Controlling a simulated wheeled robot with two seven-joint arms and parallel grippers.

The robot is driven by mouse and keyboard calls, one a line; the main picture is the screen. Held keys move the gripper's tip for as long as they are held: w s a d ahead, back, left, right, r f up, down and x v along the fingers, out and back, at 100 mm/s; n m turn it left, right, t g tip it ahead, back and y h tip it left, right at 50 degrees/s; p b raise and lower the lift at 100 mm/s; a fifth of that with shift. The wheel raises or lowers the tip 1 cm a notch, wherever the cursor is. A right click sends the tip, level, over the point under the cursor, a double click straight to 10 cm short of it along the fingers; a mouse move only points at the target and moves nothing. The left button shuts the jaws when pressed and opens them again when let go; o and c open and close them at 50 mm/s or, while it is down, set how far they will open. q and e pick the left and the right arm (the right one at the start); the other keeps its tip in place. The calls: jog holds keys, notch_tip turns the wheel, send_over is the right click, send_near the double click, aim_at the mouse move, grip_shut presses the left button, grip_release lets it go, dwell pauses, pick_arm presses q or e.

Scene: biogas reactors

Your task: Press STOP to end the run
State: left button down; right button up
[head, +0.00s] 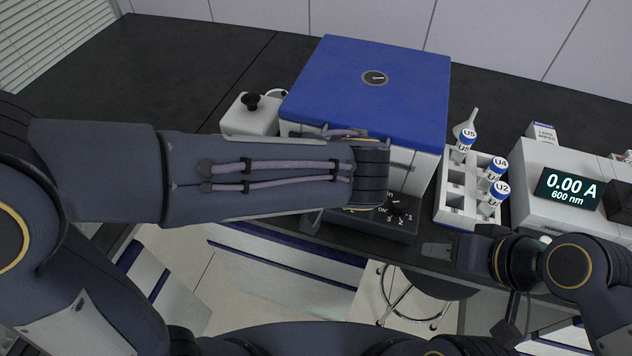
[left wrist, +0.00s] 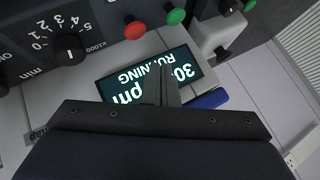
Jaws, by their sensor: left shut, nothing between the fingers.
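The blue-lidded machine (head: 365,85) stands on the dark bench in the head view; my left forearm crosses its front and hides most of its panel. In the left wrist view its display (left wrist: 150,75) appears upside down and reads RUNNING, with part of an rpm figure covered by my fingers. A red button (left wrist: 135,30) and a green button (left wrist: 176,17) sit beyond the display; no STOP lettering is legible. My left gripper (left wrist: 159,70) is shut and empty, its tips over the display, short of the red button; contact is unclear. My right gripper (head: 437,250) is near the bench's front edge, away from the machine.
A white rack (head: 455,217) with several blue-capped tubes stands right of the machine. A meter reading 0.00 A (head: 568,188) is farther right. A white box with a black knob (head: 250,102) stands left of the machine. The bench at the back left is clear.

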pick_arm(q)
notch_tip(320, 180, down, 3)
jog(key=b, duration=0.2)
jog(key=shift+b, duration=0.3)
jog(key=shift+r, duration=0.1)
dwell(1.6)
jog(key=shift+f+b, duration=0.4)
jog(key=shift+b, duration=0.3)
jog(key=shift+f+b, duration=0.95)
jog(key=shift+b, duration=0.1)
dwell(0.6)
jog(key=shift+r, duration=0.1)
jog(key=shift+r+p, duration=0.85)
jog(key=shift+r, duration=0.4)
